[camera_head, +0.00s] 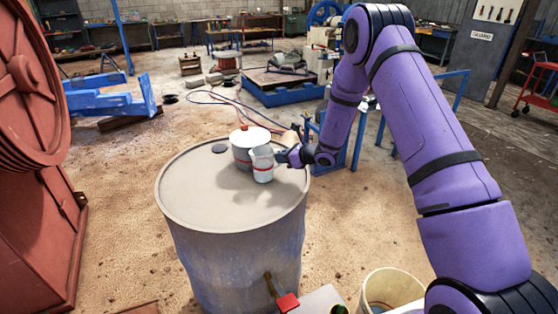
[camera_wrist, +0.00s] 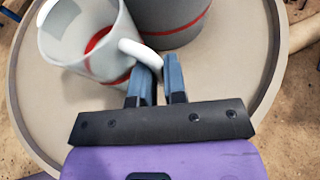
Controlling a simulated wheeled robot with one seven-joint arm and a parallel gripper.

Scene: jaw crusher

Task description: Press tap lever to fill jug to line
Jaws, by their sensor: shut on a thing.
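The pale jug (camera_head: 263,165) with a red line stands on top of a large blue-grey drum (camera_head: 190,208). My gripper (camera_head: 285,157) comes in from the right and is shut on the jug's handle. In the wrist view, the fingers (camera_wrist: 157,82) close at the white handle (camera_wrist: 143,53) of the jug (camera_wrist: 85,35), and its open mouth shows a red ring inside. Low on the drum's front, a red piece (camera_head: 288,302) with a brown bar (camera_head: 270,284) may be the tap lever; its lower part is cut off by the frame.
A grey pot (camera_head: 241,150) with a white lid and red knob stands right behind the jug; its red band shows in the wrist view (camera_wrist: 175,30). A cream bucket (camera_head: 392,287) stands right of the drum. A big red machine (camera_head: 35,150) is at left. The drum top's front is clear.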

